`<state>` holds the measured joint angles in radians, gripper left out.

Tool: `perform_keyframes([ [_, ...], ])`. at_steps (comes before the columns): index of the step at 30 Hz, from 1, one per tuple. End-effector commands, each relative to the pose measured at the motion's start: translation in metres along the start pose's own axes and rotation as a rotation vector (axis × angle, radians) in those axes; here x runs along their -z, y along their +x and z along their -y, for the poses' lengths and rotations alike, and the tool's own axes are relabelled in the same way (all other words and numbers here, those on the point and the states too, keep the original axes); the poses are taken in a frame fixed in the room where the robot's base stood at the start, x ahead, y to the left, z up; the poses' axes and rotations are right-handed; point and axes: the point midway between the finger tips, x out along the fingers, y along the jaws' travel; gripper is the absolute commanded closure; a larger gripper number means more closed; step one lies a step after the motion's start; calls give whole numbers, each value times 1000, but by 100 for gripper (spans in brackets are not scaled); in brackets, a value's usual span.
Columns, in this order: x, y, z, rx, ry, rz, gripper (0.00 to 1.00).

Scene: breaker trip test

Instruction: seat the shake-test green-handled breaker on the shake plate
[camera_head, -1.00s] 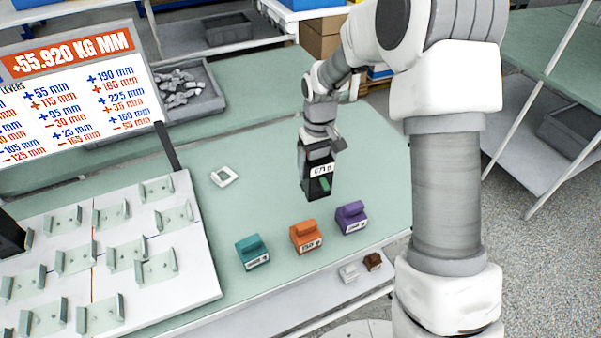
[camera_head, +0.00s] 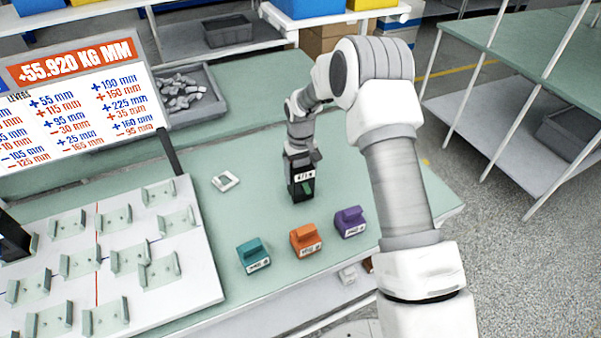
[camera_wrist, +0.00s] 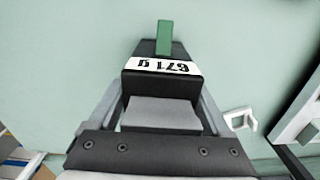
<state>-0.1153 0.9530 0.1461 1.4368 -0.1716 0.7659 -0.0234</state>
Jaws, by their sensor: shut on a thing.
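The black breaker with the green handle (camera_head: 307,188) is in my gripper (camera_head: 299,158), upright above the middle of the green table. Whether its base touches the table is unclear. In the wrist view the breaker (camera_wrist: 160,82) sits between my jaws, its green handle (camera_wrist: 164,38) pointing away and its white label reading 671 g upside down. My gripper is shut on it.
Teal (camera_head: 253,256), orange (camera_head: 305,241) and purple (camera_head: 349,222) blocks stand along the table's front edge. A small white bracket (camera_head: 226,181) lies between the board and my gripper. A sign (camera_head: 85,95) reading +55.920 KG MM stands behind the board. A grey bin (camera_head: 190,98) is at the back.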

Motion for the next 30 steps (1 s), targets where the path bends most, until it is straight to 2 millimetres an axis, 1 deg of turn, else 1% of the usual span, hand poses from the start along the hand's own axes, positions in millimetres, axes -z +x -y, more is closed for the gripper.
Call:
perform_keyframes([
  [2, 1, 4, 0, -1, 0, -4, 100],
  [8, 2, 4, 0, -1, 0, -5, 100],
  [14, 1, 10, 0, -1, -1, -5, 100],
  [15, 0, 9, 0, -1, -1, -2, 11],
  [17, 0, 9, 0, -1, -1, -2, 0],
  [30, 1, 5, 0, -1, -1, -2, 0],
])
